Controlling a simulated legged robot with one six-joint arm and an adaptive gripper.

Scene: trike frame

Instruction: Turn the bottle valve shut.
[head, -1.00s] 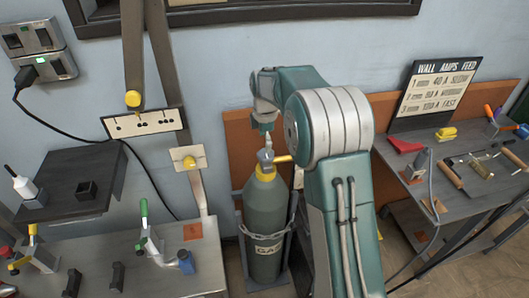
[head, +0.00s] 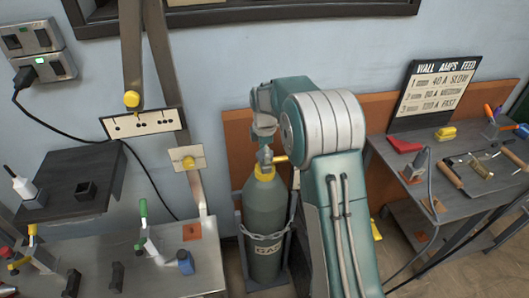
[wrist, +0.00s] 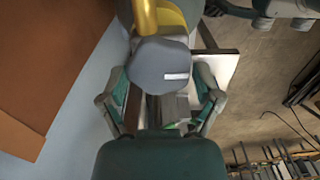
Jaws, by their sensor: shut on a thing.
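The gas bottle (head: 264,212) is a green cylinder with a yellow collar (head: 264,173). It stands upright with a chain around it. Its grey valve knob (wrist: 157,62) shows in the wrist view with a white bar mark pointing right. A brass-yellow outlet (wrist: 146,15) and part of the yellow collar show behind the knob. My gripper (wrist: 162,82) has one finger on each side of the knob and is shut on it. In the head view my gripper (head: 265,146) comes down onto the bottle top; its fingertips are small and hard to make out there.
My arm hides the space right of the bottle. A left bench (head: 150,277) holds clamps and small blocks. A right bench (head: 385,153) holds tools and a sign (head: 436,95). An orange-brown panel (head: 232,150) stands close behind the bottle.

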